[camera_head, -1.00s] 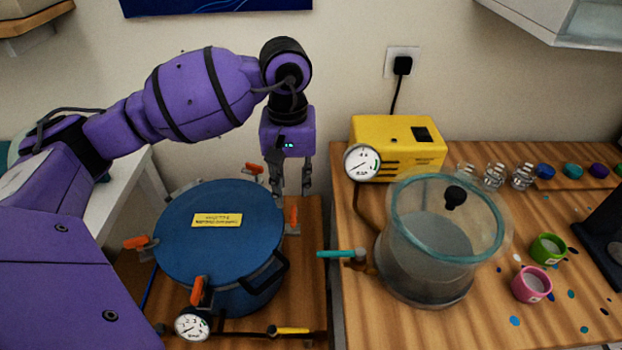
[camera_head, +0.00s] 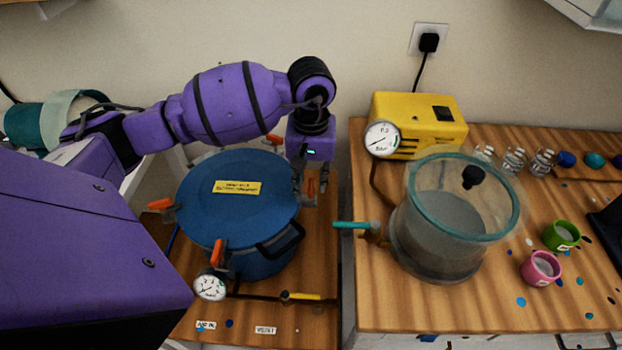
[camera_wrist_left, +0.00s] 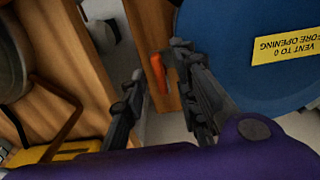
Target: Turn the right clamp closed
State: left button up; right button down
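The blue pressure pot (camera_head: 236,228) stands on the left bench, its round lid on and bearing a yellow label. Its right clamp (camera_head: 311,188) has an orange handle by the lid's right edge; the handle also shows in the left wrist view (camera_wrist_left: 158,74). My left gripper (camera_head: 311,180) points down at this clamp. In the wrist view its two fingers (camera_wrist_left: 157,62) are apart, with the orange handle between them; contact with either finger cannot be told. The left clamp (camera_head: 161,204) sticks outward and the front clamp (camera_head: 218,254) stands up. My right gripper is out of view.
A pressure gauge (camera_head: 210,286) and a pipe with a yellow valve handle (camera_head: 304,296) sit in front of the pot. Across a gap, the right bench (camera_head: 400,310) holds a glass chamber (camera_head: 440,235), a teal-handled valve (camera_head: 350,225), a yellow pump (camera_head: 440,115) and cups.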

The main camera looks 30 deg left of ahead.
pick_arm(q)
grip_shut()
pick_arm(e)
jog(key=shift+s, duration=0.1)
